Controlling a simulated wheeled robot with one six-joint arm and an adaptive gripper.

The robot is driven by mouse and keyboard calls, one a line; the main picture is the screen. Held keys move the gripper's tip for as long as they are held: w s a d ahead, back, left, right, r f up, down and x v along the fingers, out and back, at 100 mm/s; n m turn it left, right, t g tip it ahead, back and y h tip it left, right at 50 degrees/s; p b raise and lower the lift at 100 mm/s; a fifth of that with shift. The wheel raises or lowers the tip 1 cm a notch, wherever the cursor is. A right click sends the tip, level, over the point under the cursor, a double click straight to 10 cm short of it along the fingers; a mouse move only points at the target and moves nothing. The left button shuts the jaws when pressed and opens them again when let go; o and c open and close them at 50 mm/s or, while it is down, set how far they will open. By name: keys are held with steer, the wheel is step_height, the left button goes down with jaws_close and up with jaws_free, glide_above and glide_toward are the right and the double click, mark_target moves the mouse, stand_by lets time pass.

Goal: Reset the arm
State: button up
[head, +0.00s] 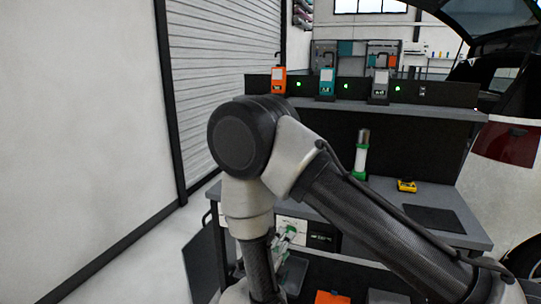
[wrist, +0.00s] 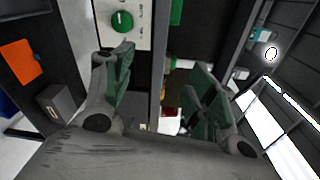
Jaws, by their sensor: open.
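My arm is bent, with its large dark elbow joint in the middle of the head view. The forearm drops towards the lower front of the workbench (head: 460,192). My gripper (wrist: 162,68) shows in the wrist view with its two green-padded fingers spread apart and nothing held between them. In the head view, green parts of my gripper (head: 286,238) show low beside the bench front, partly hidden by my arm.
On the bench stand a green-and-white cylinder (head: 361,155), a yellow device (head: 406,186) and a dark mat (head: 435,218). A car (head: 510,145) is at right; a wall is at left.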

steer(key=s+d+r+m+g+h, duration=0.25)
steer(key=d+m+g, duration=0.25)
steer(key=d+m, duration=0.3)
steer(key=s+d+r+m+g+h, duration=0.1)
steer(key=s+d+r+m+g, duration=0.35)
steer(key=m, duration=0.55)
steer(key=s+d+r+m+g+h, duration=0.1)
steer(key=s+d+r+m+g, duration=0.15)
steer(key=d+m+g, duration=0.5)
steer(key=s+d+r+m+t+y, duration=0.2)
steer(key=s+d+r+m+y, duration=0.3)
steer(key=r+m, duration=0.3)
steer(key=s+d+r+m+t+y, duration=0.3)
steer(key=s+d+r+m+y, duration=0.3)
steer(key=m, duration=0.7)
step_height(320, 180, up, 3)
steer(key=shift+s+d+r+t, duration=0.15)
steer(key=shift+s+d+t, duration=0.15)
steer(key=shift+s+d, duration=0.85)
